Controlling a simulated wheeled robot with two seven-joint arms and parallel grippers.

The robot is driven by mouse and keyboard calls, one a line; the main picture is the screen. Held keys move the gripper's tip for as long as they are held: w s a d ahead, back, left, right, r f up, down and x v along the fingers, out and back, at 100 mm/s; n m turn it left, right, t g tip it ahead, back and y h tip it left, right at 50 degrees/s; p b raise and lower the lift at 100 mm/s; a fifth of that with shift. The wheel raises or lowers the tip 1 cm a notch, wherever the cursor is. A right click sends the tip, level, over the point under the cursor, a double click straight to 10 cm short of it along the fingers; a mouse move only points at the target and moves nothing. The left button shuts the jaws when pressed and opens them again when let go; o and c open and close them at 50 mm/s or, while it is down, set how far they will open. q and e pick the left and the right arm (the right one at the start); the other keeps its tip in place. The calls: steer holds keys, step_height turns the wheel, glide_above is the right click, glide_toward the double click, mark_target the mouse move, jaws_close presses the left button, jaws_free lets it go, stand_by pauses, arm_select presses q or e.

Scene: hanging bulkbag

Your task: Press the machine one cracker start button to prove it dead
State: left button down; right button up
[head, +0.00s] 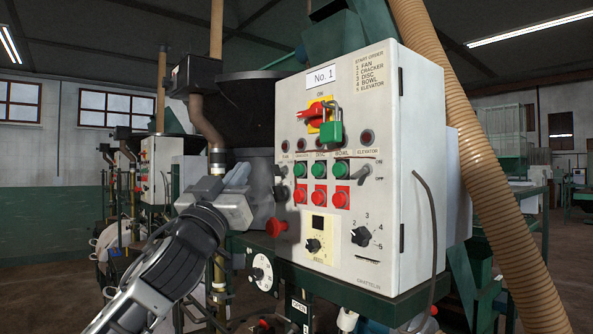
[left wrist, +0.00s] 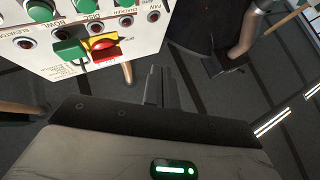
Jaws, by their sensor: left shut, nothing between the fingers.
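The white control panel marked No. 1 (head: 405,90) faces me. Its labels read fan, cracker, disc, bowl and elevator. The cracker start button is the leftmost green button (head: 300,170), above a red button (head: 300,196). In the left wrist view the panel is upside down, and the cracker's green button (left wrist: 126,2) is cut by the top edge. A green padlock (head: 331,132) hangs on the red isolator handle (head: 316,113). My left gripper (head: 241,173) is shut and empty, left of the panel and apart from the button. Its closed fingers (left wrist: 160,88) show in the left wrist view. My right gripper is out of view.
A toggle switch (head: 280,170) sticks out left of the green buttons, and a red mushroom button (head: 276,227) juts out at the panel's lower left. A dark hopper (head: 245,115) stands behind my left gripper. A ribbed tan hose (head: 480,150) runs down right of the panel.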

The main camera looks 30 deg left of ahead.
mark_target(298, 170)
arm_select(q)
steer(key=shift+w, duration=0.1)
steer(key=shift+w+d+p, duration=0.25)
steer(key=shift+w+d, duration=0.35)
steer(key=shift+w, duration=0.75)
steer(key=shift+w+d+p, duration=0.25)
steer(key=shift+w+d, duration=0.3)
steer(key=shift+w, duration=0.75)
steer(key=shift+w+d+p, duration=0.25)
steer(key=shift+w+d, duration=0.35)
steer(key=shift+w, duration=0.75)
steer(key=shift+w+d, duration=0.15)
steer(key=shift+w, duration=0.25)
steer(key=shift+w+d, duration=0.15)
steer(key=shift+w, duration=0.2)
steer(key=shift+s+f, duration=0.1)
steer(key=shift+s+a, duration=0.3)
steer(key=shift+s, duration=0.35)
